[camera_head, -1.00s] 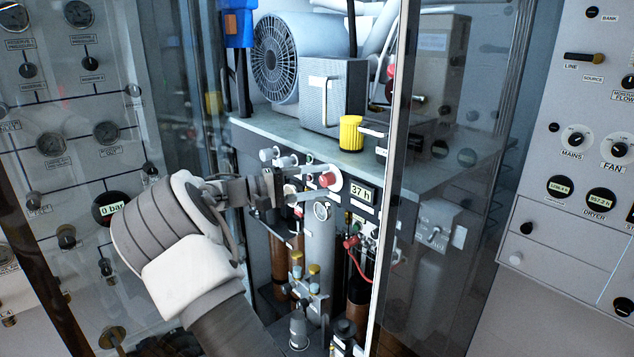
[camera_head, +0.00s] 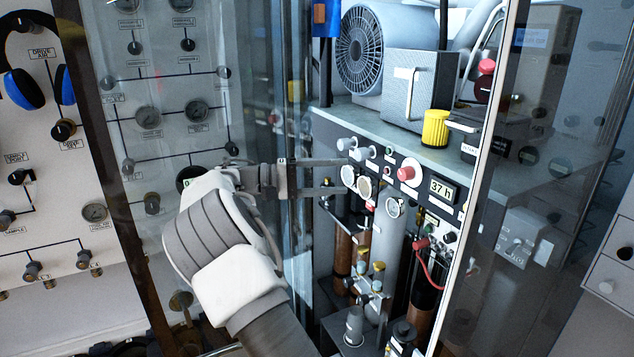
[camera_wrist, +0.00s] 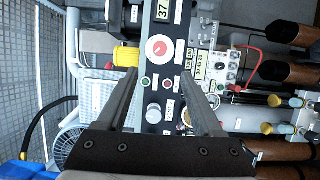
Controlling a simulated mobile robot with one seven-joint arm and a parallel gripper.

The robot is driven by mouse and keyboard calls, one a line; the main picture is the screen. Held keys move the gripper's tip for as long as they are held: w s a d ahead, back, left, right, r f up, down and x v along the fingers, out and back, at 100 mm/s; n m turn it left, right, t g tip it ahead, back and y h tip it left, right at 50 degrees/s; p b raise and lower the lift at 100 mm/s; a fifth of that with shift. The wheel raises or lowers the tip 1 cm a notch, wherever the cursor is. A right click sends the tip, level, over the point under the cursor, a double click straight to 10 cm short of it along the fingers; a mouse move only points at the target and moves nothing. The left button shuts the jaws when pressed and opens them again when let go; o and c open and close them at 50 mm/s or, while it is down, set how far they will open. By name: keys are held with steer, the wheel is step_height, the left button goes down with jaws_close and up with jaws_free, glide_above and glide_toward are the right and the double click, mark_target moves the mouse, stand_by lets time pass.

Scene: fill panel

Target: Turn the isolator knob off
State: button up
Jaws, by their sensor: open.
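A red knob (camera_head: 409,173) on a white round plate sits on the dark panel front, left of a small display reading 37. I take it for the isolator knob, but its label is too small to read. It also shows in the wrist view (camera_wrist: 159,47), upper middle, with its pointer mark slanted. My gripper (camera_head: 343,176) is open and empty, to the left of the red knob and apart from it. In the wrist view, my gripper's fingers (camera_wrist: 158,76) stand either side of the panel strip, with the knob beyond their tips.
A yellow knob (camera_head: 435,128) and a grey box (camera_head: 420,90) stand on the shelf above. Gauges and a silver knob (camera_wrist: 153,113) lie close to the red knob. A glass door edge (camera_head: 488,150) stands at the right. Pipes and brown cylinders (camera_head: 343,250) fill the space below.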

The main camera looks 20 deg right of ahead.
steer(key=v, duration=0.4)
steer(key=shift+d, duration=0.15)
steer(key=s+d+f+n+t+y, duration=0.1)
steer(key=s+d+y, duration=0.25)
steer(key=s, duration=0.25)
steer(key=s+d+f+t+y, duration=0.1)
steer(key=s+d+y, duration=0.2)
steer(key=s+y, duration=0.25)
steer(key=s+a+f+n+t+y, duration=0.1)
steer(key=s+a+t+y, duration=0.3)
steer(key=s+a, duration=0.3)
steer(key=s+a+f+t+y, duration=0.2)
steer(key=s+a+t+y, duration=0.2)
steer(key=s+a, duration=0.4)
steer(key=s, duration=0.7)
steer(key=shift+n, duration=0.4)
